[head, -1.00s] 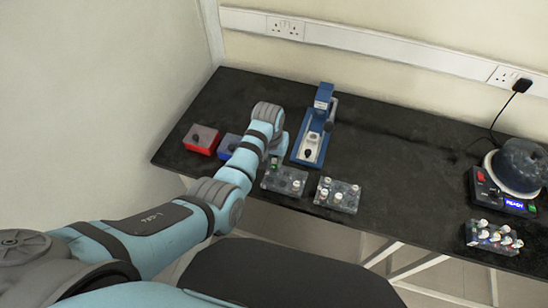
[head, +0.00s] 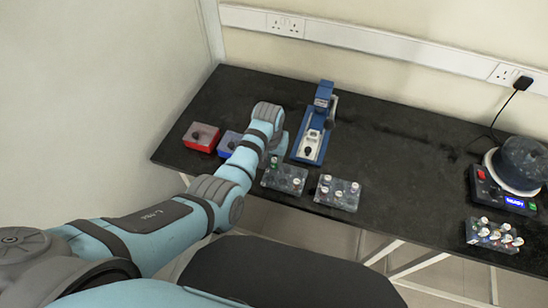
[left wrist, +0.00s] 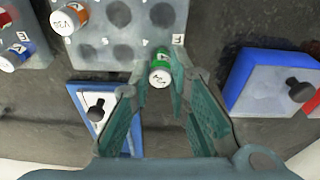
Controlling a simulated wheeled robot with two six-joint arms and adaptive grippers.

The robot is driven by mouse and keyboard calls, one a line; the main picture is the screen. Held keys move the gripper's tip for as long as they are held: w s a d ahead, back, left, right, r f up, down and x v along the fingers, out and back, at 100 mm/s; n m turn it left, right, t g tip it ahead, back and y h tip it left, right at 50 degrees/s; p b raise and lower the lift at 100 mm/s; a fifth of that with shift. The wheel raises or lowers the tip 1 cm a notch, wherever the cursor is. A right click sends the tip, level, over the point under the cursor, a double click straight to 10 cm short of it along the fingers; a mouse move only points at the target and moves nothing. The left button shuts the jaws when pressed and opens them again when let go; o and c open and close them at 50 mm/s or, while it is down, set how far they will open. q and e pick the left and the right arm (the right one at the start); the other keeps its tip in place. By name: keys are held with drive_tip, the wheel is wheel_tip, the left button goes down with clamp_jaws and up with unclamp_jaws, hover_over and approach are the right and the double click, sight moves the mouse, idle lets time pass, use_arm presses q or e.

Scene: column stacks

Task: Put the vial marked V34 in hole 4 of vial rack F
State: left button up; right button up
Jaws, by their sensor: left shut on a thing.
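The green-banded vial with a white cap (left wrist: 160,74) is between the fingertips of my left gripper (left wrist: 163,70), which is shut on it. Its cap writing is too small to read surely. It overlaps a corner of the grey vial rack marked F (left wrist: 103,38); I cannot tell whether it is above a hole or in one. In the head view the rack (head: 285,180) is beside my left arm, which hides most of the gripper. My right gripper is not in view.
A second rack (head: 337,193) with several vials stands right of it. A blue device (head: 315,130) stands behind. A red box (head: 201,137) and a blue box (head: 229,144) are to the left. A centrifuge (head: 520,165) and a fuller rack (head: 492,237) are far right. Mid-table is clear.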

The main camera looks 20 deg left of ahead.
use_arm(q)
drive_tip(key=shift+f, duration=0.1)
drive_tip(key=shift+f+b, duration=0.3)
drive_tip(key=shift+f, duration=0.2)
drive_tip(key=o, duration=0.9)
drive_tip(key=shift+o, duration=0.3)
drive_tip(key=shift+o, duration=1.4)
